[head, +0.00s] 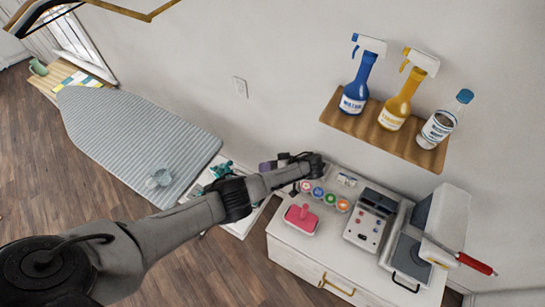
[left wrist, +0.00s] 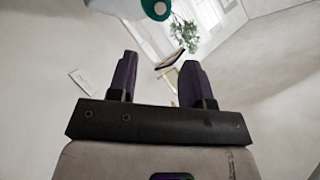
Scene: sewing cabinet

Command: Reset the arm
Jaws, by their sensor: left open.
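My left arm (head: 185,225) reaches in from the lower left, over the floor toward the white cabinet (head: 290,250). Its wrist end is above the cabinet's back left, near the wall. My left gripper's purple fingers show in the left wrist view (left wrist: 157,78), apart with nothing between them. In the head view the gripper is small and partly hidden by the wrist. My right gripper is in neither view.
A wooden wall shelf (head: 345,122) holds a blue spray bottle (head: 356,85), a yellow one (head: 400,100) and a white bottle (head: 438,125). An ironing board (head: 135,135) stands left.

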